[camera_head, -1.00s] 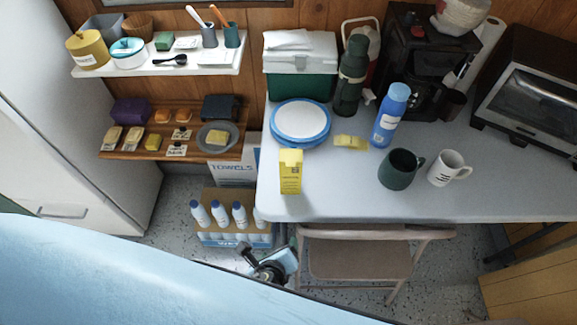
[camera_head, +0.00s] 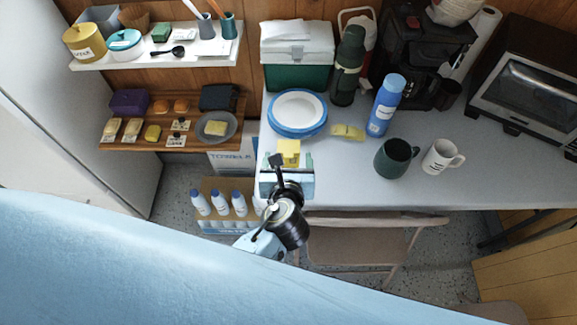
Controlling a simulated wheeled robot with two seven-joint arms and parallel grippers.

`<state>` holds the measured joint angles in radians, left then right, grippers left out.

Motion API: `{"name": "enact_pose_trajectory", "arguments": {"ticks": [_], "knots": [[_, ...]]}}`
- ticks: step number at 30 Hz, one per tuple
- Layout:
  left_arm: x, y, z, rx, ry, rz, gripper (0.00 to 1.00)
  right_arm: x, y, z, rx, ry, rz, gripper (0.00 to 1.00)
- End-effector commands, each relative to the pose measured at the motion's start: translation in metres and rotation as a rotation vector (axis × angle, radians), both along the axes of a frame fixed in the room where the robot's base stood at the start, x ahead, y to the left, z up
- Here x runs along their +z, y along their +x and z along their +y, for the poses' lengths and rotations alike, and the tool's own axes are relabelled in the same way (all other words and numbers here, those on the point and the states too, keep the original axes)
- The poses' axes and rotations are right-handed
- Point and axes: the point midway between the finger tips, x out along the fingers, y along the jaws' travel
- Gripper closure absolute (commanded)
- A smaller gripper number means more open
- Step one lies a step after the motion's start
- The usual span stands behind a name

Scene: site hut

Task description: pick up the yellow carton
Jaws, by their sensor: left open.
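The yellow carton (camera_head: 289,147) stands on the grey table (camera_head: 335,185) near its front left edge, just in front of the blue-rimmed plates. My left gripper (camera_head: 288,163) is at the carton, with its fingers pointing away from me toward it. The gripper is open, with one finger showing on each side of the carton's lower part. The gripper and wrist hide the lower part of the carton. I cannot tell whether the fingers touch it. My right gripper is not in view.
Blue-rimmed plates (camera_head: 297,114) stand right behind the carton. A yellow sponge-like piece (camera_head: 347,132), a blue bottle (camera_head: 385,105), a dark green mug (camera_head: 395,158) and a white mug (camera_head: 441,156) are to the right. A chair (camera_head: 355,245) stands in front of the table.

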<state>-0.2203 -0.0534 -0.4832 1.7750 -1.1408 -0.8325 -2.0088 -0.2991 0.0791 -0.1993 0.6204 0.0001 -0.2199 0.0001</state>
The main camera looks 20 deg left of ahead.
Motion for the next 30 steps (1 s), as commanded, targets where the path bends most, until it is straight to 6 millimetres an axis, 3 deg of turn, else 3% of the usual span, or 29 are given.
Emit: {"name": "enact_pose_trajectory", "arguments": {"ticks": [10, 20, 30], "knots": [[-0.015, 0.042, 0.010, 0.001, 0.000, -0.001, 0.24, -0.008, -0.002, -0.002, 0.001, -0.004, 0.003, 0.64], [-0.018, 0.048, 0.012, 0.000, -0.001, 0.001, 0.25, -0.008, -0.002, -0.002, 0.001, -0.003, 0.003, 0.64], [-0.018, 0.047, 0.012, 0.000, -0.001, 0.000, 0.69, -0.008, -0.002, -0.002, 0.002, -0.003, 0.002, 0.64]]}}
